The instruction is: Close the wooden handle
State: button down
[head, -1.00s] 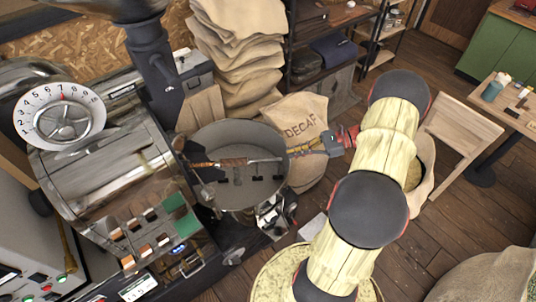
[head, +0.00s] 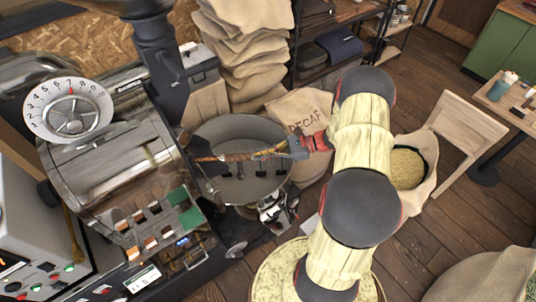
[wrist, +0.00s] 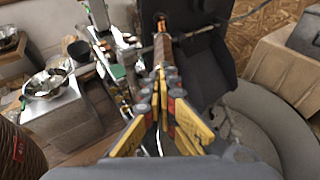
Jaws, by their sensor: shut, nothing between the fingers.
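The wooden handle (head: 228,157) is a brown rod on the front of the metal roaster, above the round cooling pan. It also shows in the wrist view (wrist: 166,52), straight ahead of the fingers, running away from me. My gripper (head: 257,153) comes in from the right over the pan, its yellow-orange fingers pointing left at the handle's near end. In the wrist view my gripper (wrist: 163,78) has its fingers together with nothing between them. The tips are at or very close to the handle's near end; I cannot tell whether they touch.
The roaster (head: 110,165) with its numbered dial (head: 70,110) stands at left. The cooling pan (head: 272,135) lies below the gripper. A DECAF sack (head: 300,108), stacked sacks (head: 245,55) and a wooden chair (head: 465,125) are around. Floor at right is partly clear.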

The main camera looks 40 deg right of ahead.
aim_at(237, 157)
jog(key=shift+a, duration=0.1)
jog(key=w+a, duration=0.2)
jog(key=a, duration=0.1)
jog(key=w+a, duration=0.2)
jog(key=a, duration=0.1)
jog(key=w+a, duration=0.2)
jog(key=a, duration=0.1)
jog(key=shift+a+r, duration=0.1)
dwell(0.3)
jog(key=shift+s+d, duration=0.3)
jog(key=shift+d, duration=0.2)
jog(key=f+b+v, duration=0.1)
jog(key=v, duration=1.2)
jog(key=shift+d, duration=0.15)
jog(key=c, duration=2.6)
grip_release()
